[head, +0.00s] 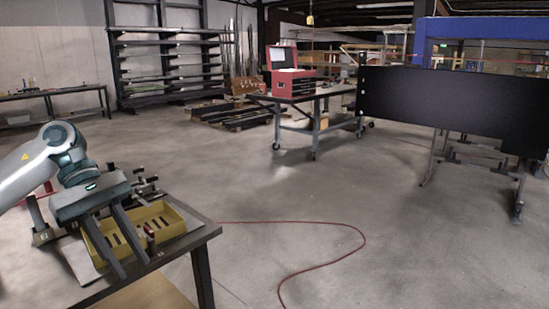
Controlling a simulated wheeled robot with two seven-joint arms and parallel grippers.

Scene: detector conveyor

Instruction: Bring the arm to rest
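My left arm comes in from the left edge of the head view. Its gripper (121,250) points down and forward over the near table, with its two long dark fingers apart. I see nothing held between them. Below and behind the fingers is a yellow tray (172,209) with dark slots in its floor. The fingers cover part of the tray, and I cannot tell whether they touch it. My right gripper does not show.
The near table (200,236) carries the tray and several small metal parts. A red cable (362,240) lies on open floor. A red toolbox (290,80) stands on a wheeled table (330,91). A black panel (440,104) on a wheeled frame stands at right.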

